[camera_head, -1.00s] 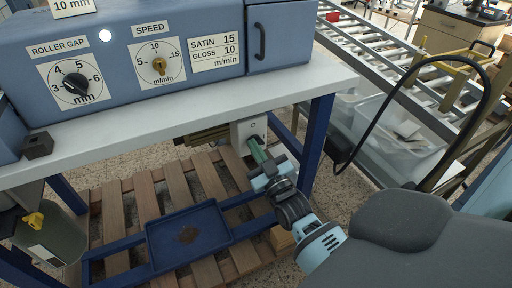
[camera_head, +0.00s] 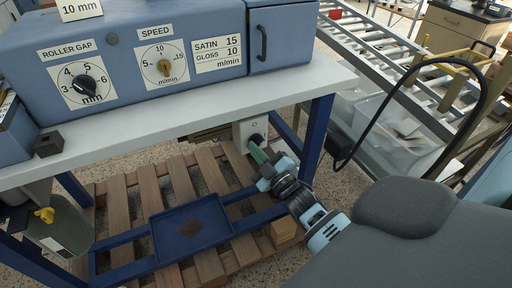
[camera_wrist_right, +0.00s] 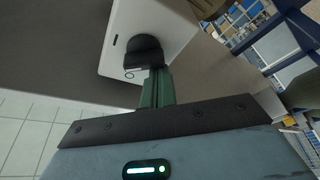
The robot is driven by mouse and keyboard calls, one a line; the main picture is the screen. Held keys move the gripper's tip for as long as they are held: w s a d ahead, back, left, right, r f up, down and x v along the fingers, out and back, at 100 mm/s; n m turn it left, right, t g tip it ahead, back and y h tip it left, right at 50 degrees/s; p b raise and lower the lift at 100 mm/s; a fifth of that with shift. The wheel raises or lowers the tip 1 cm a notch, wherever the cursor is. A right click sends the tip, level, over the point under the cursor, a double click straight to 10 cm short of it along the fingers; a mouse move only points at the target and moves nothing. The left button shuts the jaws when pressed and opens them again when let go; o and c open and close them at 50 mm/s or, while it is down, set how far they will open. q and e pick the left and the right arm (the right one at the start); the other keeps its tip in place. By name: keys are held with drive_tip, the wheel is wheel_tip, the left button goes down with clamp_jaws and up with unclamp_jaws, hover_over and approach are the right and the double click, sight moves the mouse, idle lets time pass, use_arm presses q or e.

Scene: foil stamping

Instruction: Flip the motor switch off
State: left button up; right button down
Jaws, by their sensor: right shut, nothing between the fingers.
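The motor switch is a white box (camera_head: 243,131) under the right end of the bench top, with a dark lever or knob (camera_head: 256,140) on its face. In the right wrist view the white box (camera_wrist_right: 165,22) has a black knob (camera_wrist_right: 143,52) beside printed 0 mark. My right gripper (camera_head: 256,150) is shut and empty, its green fingers (camera_wrist_right: 157,88) pointing at the knob. The fingertips are at the knob's lower edge, touching or very close; I cannot tell which. My left gripper is not in view.
The bench top (camera_head: 200,112) overhangs the switch, and a blue leg (camera_head: 317,137) stands just right of it. A blue tray (camera_head: 160,242) lies below on a wooden pallet (camera_head: 107,213). A roller conveyor (camera_head: 395,62) and clear bins (camera_head: 380,135) are at right.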

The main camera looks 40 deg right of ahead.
drive_tip(key=n+p, duration=0.1)
drive_tip(key=n, duration=0.1)
drive_tip(key=n+g+y, duration=0.1)
drive_tip(key=n, duration=0.1)
drive_tip(key=n+p, duration=0.1)
drive_tip(key=n, duration=0.2)
drive_tip(key=shift+d+f+g+y+p, duration=0.15)
drive_tip(key=shift+f+g+y+p, duration=0.15)
drive_tip(key=shift+f+g+p, duration=0.1)
drive_tip(key=shift+f, duration=0.1)
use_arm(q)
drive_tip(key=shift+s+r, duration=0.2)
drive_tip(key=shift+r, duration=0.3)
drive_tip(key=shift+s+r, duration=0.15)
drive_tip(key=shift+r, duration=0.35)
